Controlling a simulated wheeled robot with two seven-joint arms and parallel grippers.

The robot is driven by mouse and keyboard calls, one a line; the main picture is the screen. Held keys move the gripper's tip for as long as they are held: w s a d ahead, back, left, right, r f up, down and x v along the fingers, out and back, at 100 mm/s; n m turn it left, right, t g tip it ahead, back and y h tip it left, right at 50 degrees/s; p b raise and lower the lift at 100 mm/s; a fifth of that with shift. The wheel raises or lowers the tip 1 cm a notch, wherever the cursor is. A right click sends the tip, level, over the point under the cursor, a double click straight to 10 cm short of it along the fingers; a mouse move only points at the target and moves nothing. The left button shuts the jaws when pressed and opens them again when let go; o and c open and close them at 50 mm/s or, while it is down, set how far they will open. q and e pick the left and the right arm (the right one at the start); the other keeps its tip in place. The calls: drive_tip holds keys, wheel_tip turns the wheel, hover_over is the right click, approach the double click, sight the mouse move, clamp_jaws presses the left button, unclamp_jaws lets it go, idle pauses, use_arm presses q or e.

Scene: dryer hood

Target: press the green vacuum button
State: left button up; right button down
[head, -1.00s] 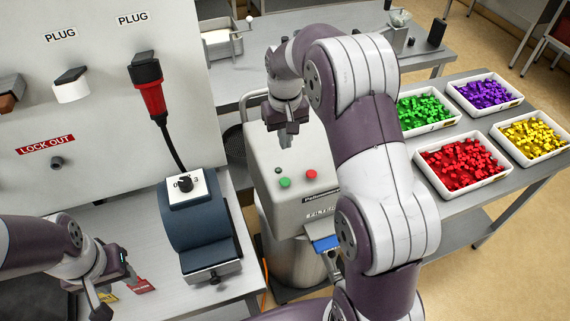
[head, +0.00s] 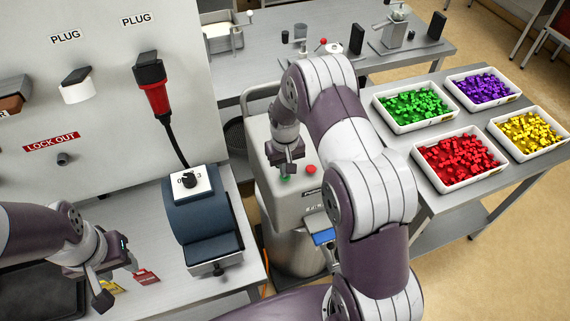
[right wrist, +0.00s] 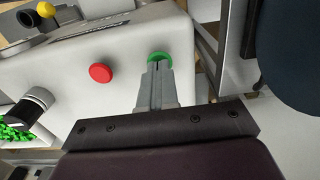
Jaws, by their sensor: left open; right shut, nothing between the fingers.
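The green vacuum button (head: 285,179) sits on the sloped front of the grey vacuum unit (head: 262,150), left of a red button (head: 310,169). In the right wrist view the green button (right wrist: 159,57) lies right at the tips of my right gripper (right wrist: 158,68), which is shut and empty; its fingers cover part of the button. Whether they touch or press it I cannot tell. In the head view my right gripper (head: 287,172) is over the button. My left gripper (head: 112,284) is open and empty above the left bench, away from the vacuum.
A blue-grey device with a dial (head: 205,225) stands on the left bench. A red plug (head: 155,90) hangs on the panel. White trays of coloured pieces (head: 415,105) stand on the right table. My right arm crosses in front of the vacuum unit.

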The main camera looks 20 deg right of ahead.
drive_tip(key=shift+f, duration=0.3)
